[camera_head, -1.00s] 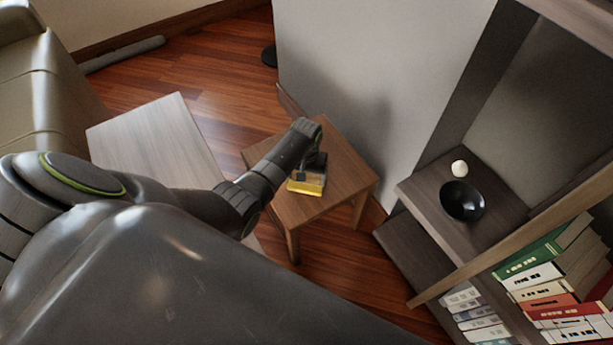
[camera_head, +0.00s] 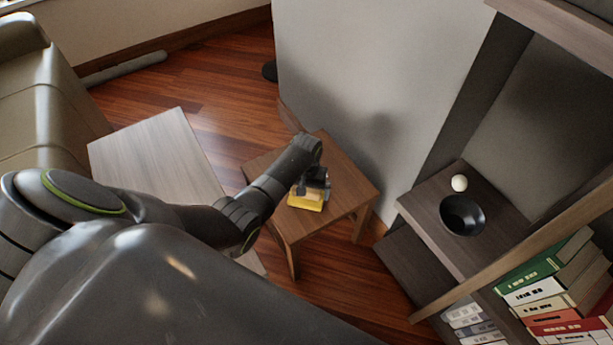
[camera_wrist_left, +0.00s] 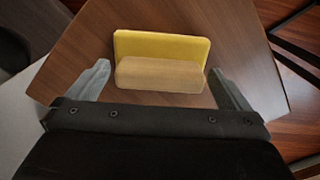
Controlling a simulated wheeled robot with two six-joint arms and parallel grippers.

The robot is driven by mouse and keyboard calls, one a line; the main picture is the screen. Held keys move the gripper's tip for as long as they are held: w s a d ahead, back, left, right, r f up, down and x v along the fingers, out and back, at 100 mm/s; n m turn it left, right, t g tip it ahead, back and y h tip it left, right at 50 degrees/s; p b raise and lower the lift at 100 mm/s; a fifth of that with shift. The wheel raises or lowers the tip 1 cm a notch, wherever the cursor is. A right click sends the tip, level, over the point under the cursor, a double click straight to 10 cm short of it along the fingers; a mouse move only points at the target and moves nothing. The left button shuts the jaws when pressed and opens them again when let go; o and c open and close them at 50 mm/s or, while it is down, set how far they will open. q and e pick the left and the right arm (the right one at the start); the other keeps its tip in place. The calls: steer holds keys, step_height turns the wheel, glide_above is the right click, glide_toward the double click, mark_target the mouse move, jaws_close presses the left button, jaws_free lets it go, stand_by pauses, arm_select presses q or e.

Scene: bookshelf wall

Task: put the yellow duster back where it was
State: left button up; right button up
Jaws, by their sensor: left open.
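The yellow duster (camera_head: 306,201) lies on the small wooden side table (camera_head: 343,190). In the left wrist view the duster (camera_wrist_left: 190,44) shows a yellow base with a light wooden block (camera_wrist_left: 158,75) on it. My left gripper (camera_head: 314,188) is above the table at the duster. In the left wrist view its two open fingers (camera_wrist_left: 163,85) stand to either side of the wooden block, with gaps, and hold nothing. In the head view the gripper hides part of the duster. My right gripper is not in view.
A dark shelf (camera_head: 424,207) at the right holds a black bowl (camera_head: 462,214) and a white ball (camera_head: 459,183). Stacked books (camera_head: 545,262) fill the lower right. A larger pale table (camera_head: 150,150) and a sofa (camera_head: 40,110) stand at the left. A grey wall (camera_head: 385,80) is behind the side table.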

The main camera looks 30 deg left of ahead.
arm_select(q)
step_height(320, 180, up, 12)
steer(key=p, duration=0.4)
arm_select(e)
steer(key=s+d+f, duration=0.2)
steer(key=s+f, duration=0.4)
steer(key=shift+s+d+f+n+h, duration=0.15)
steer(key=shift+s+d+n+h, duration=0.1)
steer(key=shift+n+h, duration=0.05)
arm_select(q)
steer(key=shift+f, duration=0.1)
